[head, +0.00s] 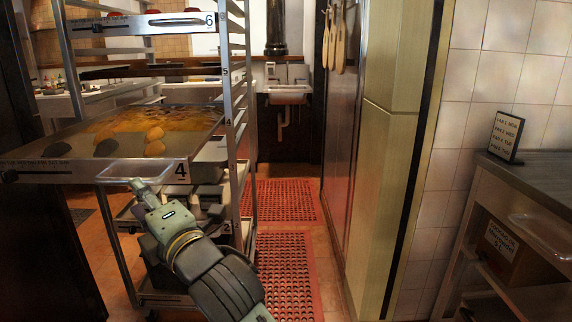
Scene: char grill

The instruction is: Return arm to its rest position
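My arm reaches up from the bottom of the head view toward a wheeled metal rack (249,110). My gripper (138,186) is at the front of the tray marked 4 (85,172), close by its pale metal handle (128,168). It overlaps the handle in the picture; I cannot tell if they touch. The fingers are small and seen from behind, so I cannot tell whether they are open or shut. Several orange and dark food pieces (154,141) lie on the tray.
Another tray marked 6 (150,25) sits higher in the rack. Red perforated mats (287,275) cover the floor to the right of the rack. A pale wall panel (385,150) and a metal counter (540,175) with a small sign (506,137) stand on the right.

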